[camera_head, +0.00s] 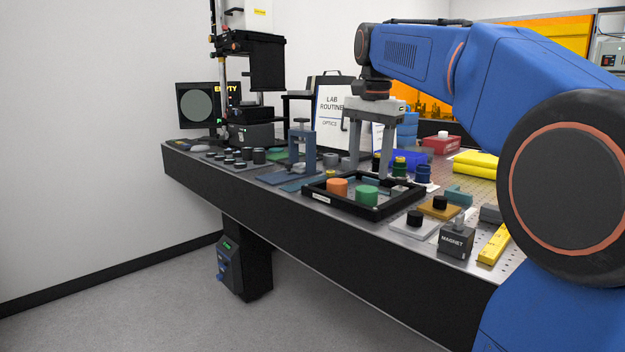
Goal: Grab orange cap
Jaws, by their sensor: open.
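The orange cap (337,187) is a short cylinder in the left part of a black-rimmed tray (409,206) near the table's front edge. A green cap (367,197) stands just to its right in the same tray. My gripper (369,166) is open, empty and pointing down. In the picture its fingertips are above and to the right of the orange cap, around the tray's back edge. Their exact height and depth over the tray cannot be told from this view.
A blue stand (302,146) rises left of the tray. Small dark-capped bottles (399,168) stand behind it. A magnet block (456,241) and a yellow bar (494,245) lie to the right. A sign board (333,112) stands behind my gripper.

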